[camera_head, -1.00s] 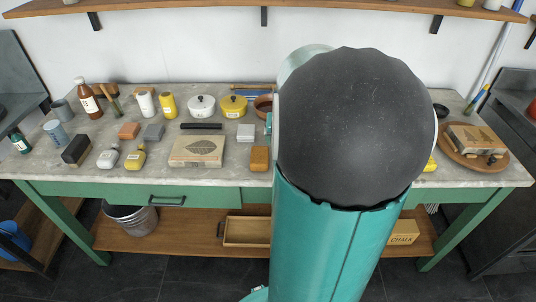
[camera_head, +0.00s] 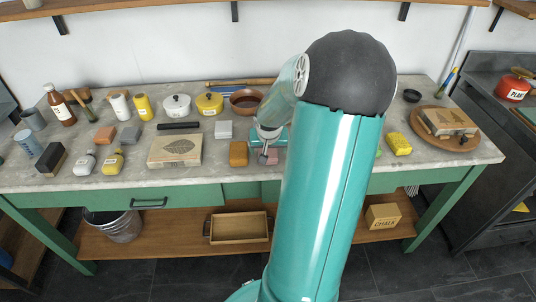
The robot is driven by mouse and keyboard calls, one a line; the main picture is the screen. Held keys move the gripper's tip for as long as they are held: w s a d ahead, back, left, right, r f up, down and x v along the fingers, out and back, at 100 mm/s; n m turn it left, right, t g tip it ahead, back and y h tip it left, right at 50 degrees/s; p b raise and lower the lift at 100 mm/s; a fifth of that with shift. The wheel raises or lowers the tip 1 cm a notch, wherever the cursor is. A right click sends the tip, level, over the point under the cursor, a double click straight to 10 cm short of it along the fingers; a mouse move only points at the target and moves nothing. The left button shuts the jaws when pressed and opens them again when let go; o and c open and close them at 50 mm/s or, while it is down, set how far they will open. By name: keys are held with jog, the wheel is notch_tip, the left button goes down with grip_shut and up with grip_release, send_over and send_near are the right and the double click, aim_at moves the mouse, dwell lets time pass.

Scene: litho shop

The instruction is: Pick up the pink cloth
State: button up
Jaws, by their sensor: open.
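A small pink patch, which looks like the pink cloth (camera_head: 273,158), shows on the grey worktop near its front edge, just right of an orange-brown block (camera_head: 238,153). Most of it is hidden behind my gripper and arm. My gripper (camera_head: 265,156) is open and points down at the cloth's left side. I cannot tell whether the fingers touch it or are just above it.
A brown bowl (camera_head: 246,103) stands behind my gripper. A yellow block (camera_head: 398,143) and a round wooden board (camera_head: 464,143) are to the right. My arm hides the worktop between.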

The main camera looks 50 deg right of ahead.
jog(key=shift+x, duration=1.1)
jog(key=shift+a, duration=0.1)
jog(key=shift+c, duration=0.3)
jog(key=c, duration=1)
jog(key=shift+r, duration=0.2)
jog(key=shift+r, duration=0.65)
jog(key=s+a+r, duration=0.2)
jog(key=a+r, duration=0.1)
jog(key=a, duration=0.1)
jog(key=s+a+r, duration=0.2)
jog(key=a+r, duration=0.2)
jog(key=s+a+r, duration=0.2)
jog(key=a+r, duration=0.2)
jog(key=shift+s+a+r, duration=0.1)
jog(key=shift+s+r, duration=0.15)
jog(key=shift+s, duration=0.15)
